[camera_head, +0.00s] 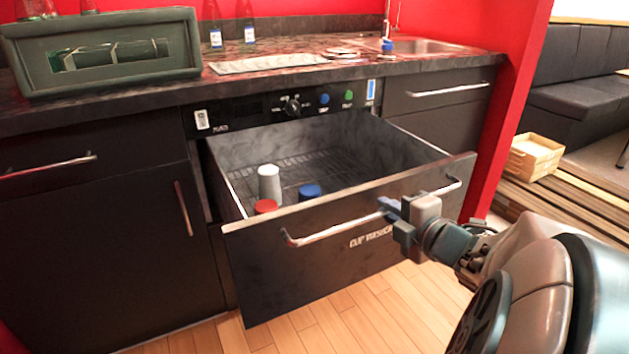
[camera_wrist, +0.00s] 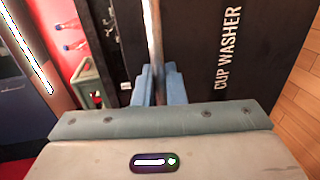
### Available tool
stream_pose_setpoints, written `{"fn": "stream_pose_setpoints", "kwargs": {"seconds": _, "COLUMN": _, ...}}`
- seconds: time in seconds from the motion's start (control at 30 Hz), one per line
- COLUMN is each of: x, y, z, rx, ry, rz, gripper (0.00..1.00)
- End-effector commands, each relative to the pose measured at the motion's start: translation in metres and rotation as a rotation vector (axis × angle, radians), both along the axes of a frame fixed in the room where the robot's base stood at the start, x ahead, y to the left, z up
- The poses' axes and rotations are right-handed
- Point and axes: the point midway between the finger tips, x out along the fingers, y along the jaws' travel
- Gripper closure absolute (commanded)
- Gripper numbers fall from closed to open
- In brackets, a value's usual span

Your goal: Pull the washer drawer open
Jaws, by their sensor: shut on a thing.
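The washer drawer (camera_head: 330,262) is pulled well out from under the counter, its front reading "CUP WASHER". In the wrist view the drawer front (camera_wrist: 262,60) is dark with the same lettering. A long metal handle (camera_head: 335,231) runs across the front and shows upright in the wrist view (camera_wrist: 153,40). Inside the drawer stand a white cup (camera_head: 269,183), a red cup (camera_head: 265,206) and a blue cup (camera_head: 310,191).
A control panel (camera_head: 290,105) with a knob and coloured buttons sits above the drawer. The counter holds a green glass-fronted box (camera_head: 105,52), bottles and a sink (camera_head: 425,46). Wooden floor (camera_head: 345,310) lies open before the drawer. A wooden crate (camera_head: 534,156) stands at right.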

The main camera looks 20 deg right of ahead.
Motion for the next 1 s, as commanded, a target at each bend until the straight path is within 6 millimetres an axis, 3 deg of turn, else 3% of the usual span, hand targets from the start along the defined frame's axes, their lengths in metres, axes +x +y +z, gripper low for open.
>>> {"fn": "stream_pose_setpoints", "kwargs": {"seconds": 0.17, "x": 0.000, "y": 0.000, "z": -0.001, "rx": 0.001, "ry": 0.003, "rz": -0.001, "gripper": 1.00}}
{"fn": "stream_pose_setpoints", "kwargs": {"seconds": 0.2, "x": 0.000, "y": 0.000, "z": -0.001, "rx": 0.001, "ry": 0.003, "rz": -0.001, "gripper": 0.81}}
{"fn": "stream_pose_setpoints", "kwargs": {"seconds": 0.23, "x": 0.000, "y": 0.000, "z": -0.001, "rx": 0.001, "ry": 0.003, "rz": -0.001, "gripper": 0.74}}
{"fn": "stream_pose_setpoints", "kwargs": {"seconds": 0.57, "x": 0.001, "y": 0.000, "z": 0.002, "rx": -0.001, "ry": 0.001, "rz": 0.001, "gripper": 0.74}}
{"fn": "stream_pose_setpoints", "kwargs": {"seconds": 0.83, "x": 0.000, "y": 0.000, "z": 0.042, "rx": -0.004, "ry": -0.004, "rz": 0.001, "gripper": 0.72}}
{"fn": "stream_pose_setpoints", "kwargs": {"seconds": 1.0, "x": -0.026, "y": -0.018, "z": 0.069, "rx": -0.004, "ry": -0.012, "rz": -0.007, "gripper": 0.26}}
